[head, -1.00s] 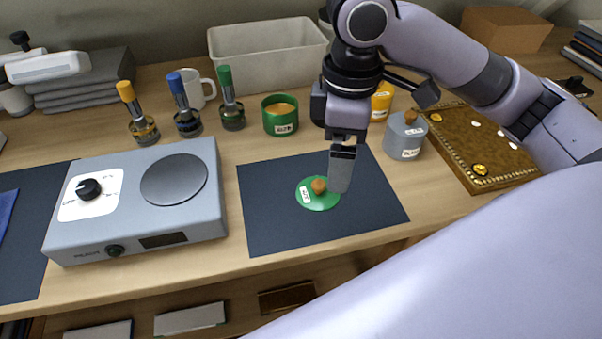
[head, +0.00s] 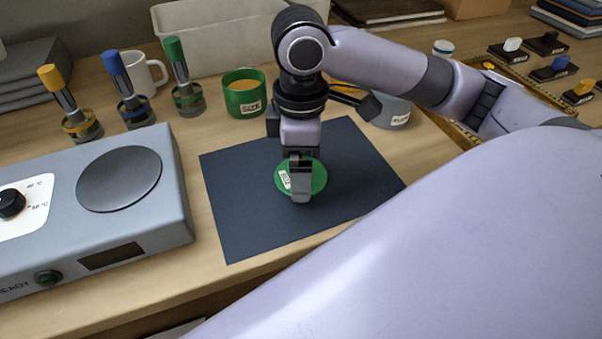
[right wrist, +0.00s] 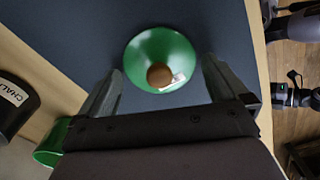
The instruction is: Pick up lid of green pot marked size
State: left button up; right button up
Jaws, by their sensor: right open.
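The green lid (head: 318,178) with a white label lies on the dark mat (head: 235,200). In the right wrist view the lid (right wrist: 150,50) shows its brown knob (right wrist: 159,75). My right gripper (head: 300,185) is above the lid, hiding its middle and knob in the head view. In the right wrist view my right gripper (right wrist: 160,88) is open, with its fingers on either side of the knob and nothing held. The green pot marked SIZE (head: 244,98) stands open behind the mat, with tan contents. My left gripper is not in view.
A hot plate (head: 80,215) stands left of the mat. Brushes with yellow (head: 68,105), blue (head: 126,90) and green (head: 183,80) handles stand behind it. A grey pot (head: 391,113) is right of my arm. The mat's left side is clear.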

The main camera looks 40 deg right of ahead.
jog(key=shift+f, duration=0.25)
jog(key=c, duration=0.8)
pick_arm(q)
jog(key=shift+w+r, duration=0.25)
